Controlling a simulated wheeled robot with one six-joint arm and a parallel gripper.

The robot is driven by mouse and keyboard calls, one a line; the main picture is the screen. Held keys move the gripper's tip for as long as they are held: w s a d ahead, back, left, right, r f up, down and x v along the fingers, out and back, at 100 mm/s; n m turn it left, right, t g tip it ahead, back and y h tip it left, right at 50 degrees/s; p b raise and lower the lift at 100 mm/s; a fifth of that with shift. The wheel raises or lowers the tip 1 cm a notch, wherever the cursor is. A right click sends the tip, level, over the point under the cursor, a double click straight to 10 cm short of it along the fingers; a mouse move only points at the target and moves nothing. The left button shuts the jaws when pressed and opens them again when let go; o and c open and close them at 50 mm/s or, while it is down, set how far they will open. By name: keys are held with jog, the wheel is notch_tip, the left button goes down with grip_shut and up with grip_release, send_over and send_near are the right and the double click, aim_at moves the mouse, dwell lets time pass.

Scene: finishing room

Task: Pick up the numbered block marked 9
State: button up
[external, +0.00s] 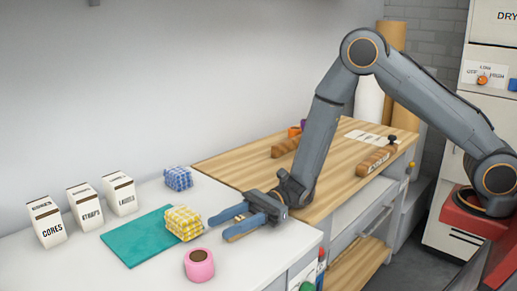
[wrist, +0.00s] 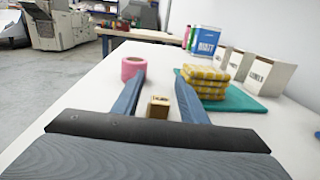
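A small tan wooden block (wrist: 158,106) stands on the white table between and a little apart from my fingers in the wrist view. It has a dark marking on its front, too small to read as a 9. My gripper (external: 229,226) is open and low over the right part of the white table in the external view. Its two blue fingers (wrist: 157,92) point forward on either side of the block, with gaps on both sides. In the external view the block is mostly hidden by the fingers.
A pink tape roll (external: 199,265) and a stack of yellow checked cloths (external: 183,223) on a teal mat (external: 139,236) stand near the fingertips. A blue checked bundle (external: 178,178) and white labelled boxes (external: 84,206) are farther off. A wooden bench (external: 235,165) adjoins.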

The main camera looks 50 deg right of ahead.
grip_shut()
dwell(0.3)
